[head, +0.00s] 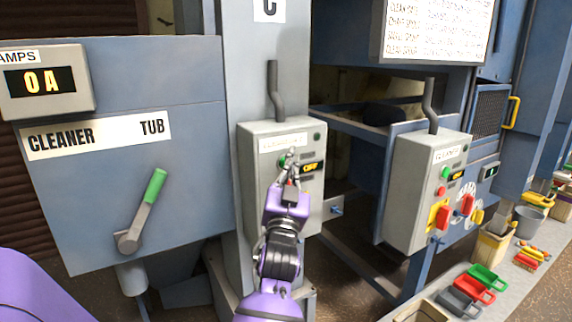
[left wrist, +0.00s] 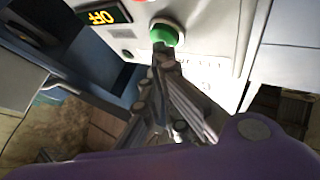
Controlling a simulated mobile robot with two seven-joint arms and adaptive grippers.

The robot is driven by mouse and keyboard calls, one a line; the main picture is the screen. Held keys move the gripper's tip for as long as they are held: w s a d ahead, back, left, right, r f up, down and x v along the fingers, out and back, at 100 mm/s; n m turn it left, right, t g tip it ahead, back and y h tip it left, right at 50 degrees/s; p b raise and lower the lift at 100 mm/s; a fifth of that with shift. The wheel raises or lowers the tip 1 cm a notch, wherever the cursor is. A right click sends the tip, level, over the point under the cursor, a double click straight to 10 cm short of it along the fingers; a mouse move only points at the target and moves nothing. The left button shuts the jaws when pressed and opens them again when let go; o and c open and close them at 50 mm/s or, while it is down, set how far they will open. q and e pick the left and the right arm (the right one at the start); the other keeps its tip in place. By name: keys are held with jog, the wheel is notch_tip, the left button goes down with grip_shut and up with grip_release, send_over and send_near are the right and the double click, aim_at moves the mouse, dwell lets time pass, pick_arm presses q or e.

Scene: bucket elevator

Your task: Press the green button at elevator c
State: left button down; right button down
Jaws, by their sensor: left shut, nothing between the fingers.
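The grey control box (head: 263,182) under the letter C sign (head: 268,9) is mounted on the blue-grey column. My left gripper (head: 291,153) is in front of this box, its fingers shut and empty. The green button (left wrist: 165,34) shows in the left wrist view just past my fingertips (left wrist: 163,52). The fingertips are at its edge; I cannot tell whether they touch it. In the head view the green button (head: 282,161) is partly hidden by my fingers. The box's display (head: 312,167) reads OFF. My right gripper is not in view.
A second grey box labelled cleaner (head: 412,190) stands to the right, with its own buttons and red and yellow switches. The cleaner tub panel (head: 120,180) with a green-handled lever (head: 148,203) is at left. Small coloured trays (head: 475,287) lie at lower right.

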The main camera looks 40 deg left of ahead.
pick_arm(q)
jog(key=shift+w+a, duration=0.15)
jog(key=shift+a, duration=0.2)
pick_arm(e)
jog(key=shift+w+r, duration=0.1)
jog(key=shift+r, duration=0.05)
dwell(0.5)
pick_arm(q)
jog(key=shift+s+d, duration=0.35)
jog(key=shift+d, duration=0.5)
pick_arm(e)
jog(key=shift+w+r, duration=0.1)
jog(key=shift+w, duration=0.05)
pick_arm(q)
jog(key=shift+s+d, duration=0.3)
jog(key=shift+d, duration=0.45)
jog(key=shift+s+d, duration=0.35)
jog(key=shift+d, duration=0.45)
jog(key=shift+s+d, duration=0.3)
jog(key=shift+d, duration=0.45)
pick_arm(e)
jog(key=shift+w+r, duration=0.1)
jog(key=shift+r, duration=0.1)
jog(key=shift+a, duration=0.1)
